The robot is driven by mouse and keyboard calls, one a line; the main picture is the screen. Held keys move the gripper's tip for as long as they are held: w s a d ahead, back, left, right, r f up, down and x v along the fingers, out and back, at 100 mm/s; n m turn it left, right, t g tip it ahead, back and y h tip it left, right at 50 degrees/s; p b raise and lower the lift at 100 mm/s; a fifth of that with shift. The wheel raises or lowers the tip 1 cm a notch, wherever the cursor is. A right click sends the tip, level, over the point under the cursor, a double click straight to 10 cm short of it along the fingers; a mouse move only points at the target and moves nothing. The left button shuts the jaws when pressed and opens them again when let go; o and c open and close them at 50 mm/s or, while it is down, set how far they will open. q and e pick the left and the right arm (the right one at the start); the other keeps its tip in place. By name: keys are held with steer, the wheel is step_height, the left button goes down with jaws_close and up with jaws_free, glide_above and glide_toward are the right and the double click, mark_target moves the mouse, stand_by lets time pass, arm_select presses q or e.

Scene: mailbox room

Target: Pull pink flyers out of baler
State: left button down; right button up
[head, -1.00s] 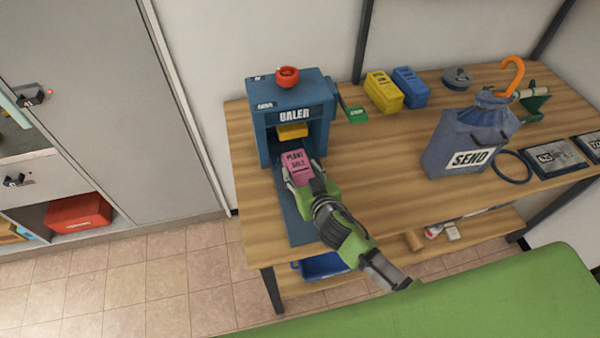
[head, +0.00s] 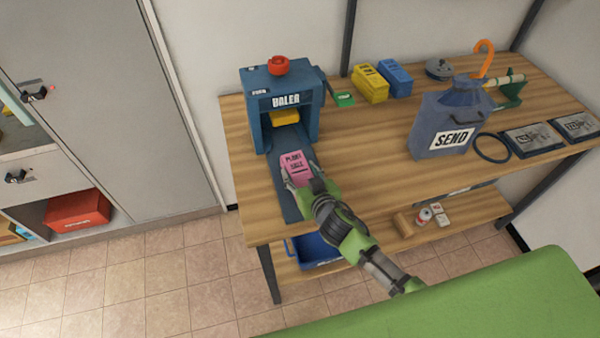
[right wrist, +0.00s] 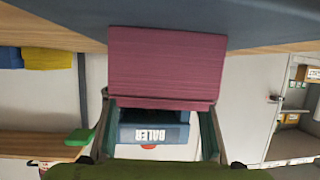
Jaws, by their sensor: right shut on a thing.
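The pink flyers (head: 293,168) are a small pink stack with dark print on top. They lie over the blue strip in front of the baler (head: 285,106), clear of its opening. My right gripper (head: 298,180) is shut on the flyers from the front. In the right wrist view the pink stack (right wrist: 165,65) sits between the fingers, with the baler (right wrist: 152,132) beyond it, upside down. The baler is blue with a red knob on top and a yellow block (head: 285,118) in its opening. My left gripper is not in view.
Yellow (head: 370,83) and blue (head: 395,78) blocks stand at the back of the wooden table (head: 375,145). A grey SEND bag (head: 447,125) stands to the right, with dark plates (head: 530,140) beyond. Bare tabletop lies between the baler and the bag.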

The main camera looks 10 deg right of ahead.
steer(key=o, duration=1.5)
steer(key=shift+w, duration=0.1)
steer(key=v, duration=1.2)
steer(key=shift+d, duration=0.15)
